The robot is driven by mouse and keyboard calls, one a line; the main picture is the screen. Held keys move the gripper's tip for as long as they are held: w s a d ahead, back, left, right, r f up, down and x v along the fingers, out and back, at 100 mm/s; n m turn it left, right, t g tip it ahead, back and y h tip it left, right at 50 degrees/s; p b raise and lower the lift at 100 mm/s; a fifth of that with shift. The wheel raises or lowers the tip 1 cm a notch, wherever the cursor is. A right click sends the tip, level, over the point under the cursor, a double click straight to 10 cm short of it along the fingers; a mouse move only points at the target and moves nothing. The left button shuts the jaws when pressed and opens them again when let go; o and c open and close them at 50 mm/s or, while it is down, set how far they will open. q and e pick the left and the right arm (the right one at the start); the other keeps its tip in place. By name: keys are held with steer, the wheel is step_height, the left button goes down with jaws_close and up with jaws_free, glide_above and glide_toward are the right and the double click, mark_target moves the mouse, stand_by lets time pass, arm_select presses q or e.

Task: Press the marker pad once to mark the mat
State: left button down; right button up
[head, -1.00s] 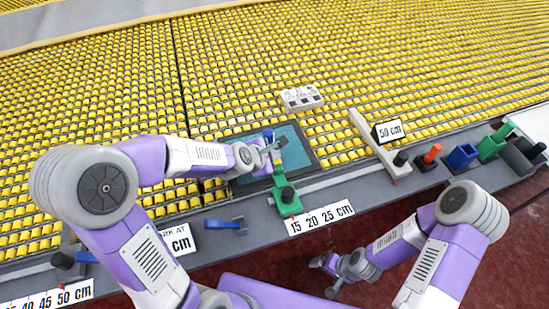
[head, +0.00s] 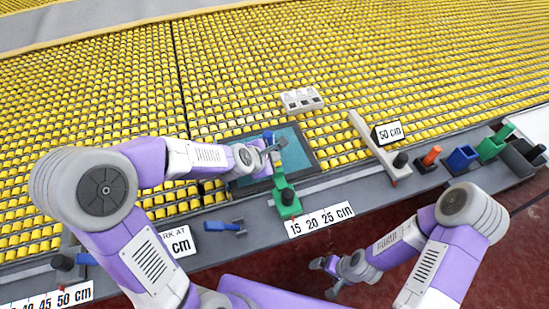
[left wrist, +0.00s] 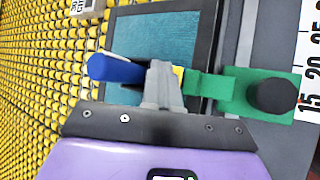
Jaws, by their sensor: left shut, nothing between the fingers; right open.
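The mat (head: 296,151) is teal with a dark border and lies on the yellow rollers at the front edge. A green slider block with a black knob (head: 287,199) sits on the rail in front of it. Its green arm reaches over the mat towards a blue rounded piece (left wrist: 115,69), likely the marker pad, with a bit of yellow beside it. My left gripper (head: 276,148) is shut and empty over the arm; its fingers (left wrist: 160,70) hide part of it. I cannot tell whether they touch. My right gripper (head: 323,277) is open, low over the red floor.
A white box with dark squares (head: 301,100) stands behind the mat. A beige bar (head: 374,145) with a 50 cm sign (head: 387,133) is to the right. Several coloured holders, one blue (head: 461,158), line the right rail. A blue lever (head: 224,225) lies on the left rail.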

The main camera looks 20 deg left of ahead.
arm_select(q)
steer(key=shift+r+p, duration=0.5)
steer(key=shift+r, duration=0.3)
step_height(320, 180, up, 5)
steer(key=p, duration=0.4)
steer(key=shift+p, duration=0.35)
